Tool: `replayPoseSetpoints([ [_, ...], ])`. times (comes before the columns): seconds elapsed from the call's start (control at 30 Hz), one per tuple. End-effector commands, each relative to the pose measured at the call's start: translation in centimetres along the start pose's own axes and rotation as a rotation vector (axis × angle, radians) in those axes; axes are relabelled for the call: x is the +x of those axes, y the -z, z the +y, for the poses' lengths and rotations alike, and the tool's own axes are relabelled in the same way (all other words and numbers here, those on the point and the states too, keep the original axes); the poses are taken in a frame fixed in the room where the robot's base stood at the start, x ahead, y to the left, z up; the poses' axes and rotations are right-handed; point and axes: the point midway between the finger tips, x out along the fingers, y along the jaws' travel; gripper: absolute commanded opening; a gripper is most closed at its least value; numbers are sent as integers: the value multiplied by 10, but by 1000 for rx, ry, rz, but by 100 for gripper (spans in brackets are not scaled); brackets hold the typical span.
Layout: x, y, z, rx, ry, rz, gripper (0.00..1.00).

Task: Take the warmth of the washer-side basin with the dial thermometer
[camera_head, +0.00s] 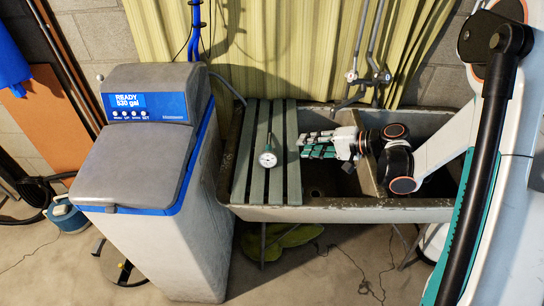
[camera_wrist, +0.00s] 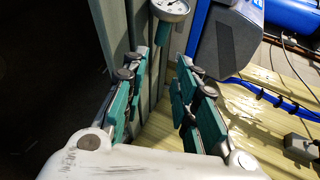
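The dial thermometer (camera_head: 267,159) has a round white face and a thin stem and lies on grey-green slats across the left part of the sink. Its dial (camera_wrist: 171,8) also shows at the top of the wrist view, beyond the fingertips. My gripper (camera_head: 304,147) is over the left basin, just right of the thermometer, and points left at it. In the wrist view its fingers (camera_wrist: 172,52) are apart with nothing between them. The left basin (camera_head: 318,187) is partly covered by the slats; the right basin (camera_head: 438,182) is partly hidden by my arm. No washer shows.
A grey and blue water softener (camera_head: 150,150) stands close left of the sink. A tap (camera_head: 368,78) and pipes rise behind the basins, before a yellow-green curtain (camera_head: 280,50). A divider (camera_head: 357,172) separates the basins. The slats (camera_head: 243,165) are otherwise clear.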

Motion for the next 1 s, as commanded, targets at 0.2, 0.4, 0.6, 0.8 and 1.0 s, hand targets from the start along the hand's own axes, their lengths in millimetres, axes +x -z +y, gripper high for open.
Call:
replayPoseSetpoints([
  [0.2,43,-1,2,-2,-1,-4,27],
  [0.4,71,-1,2,-1,-1,-1,27],
  [0.6,80,-1,1,-1,-1,0,27],
  [0.8,102,-6,3,-1,-2,-2,27],
  [1.0,128,-8,2,-2,-2,-2,27],
])
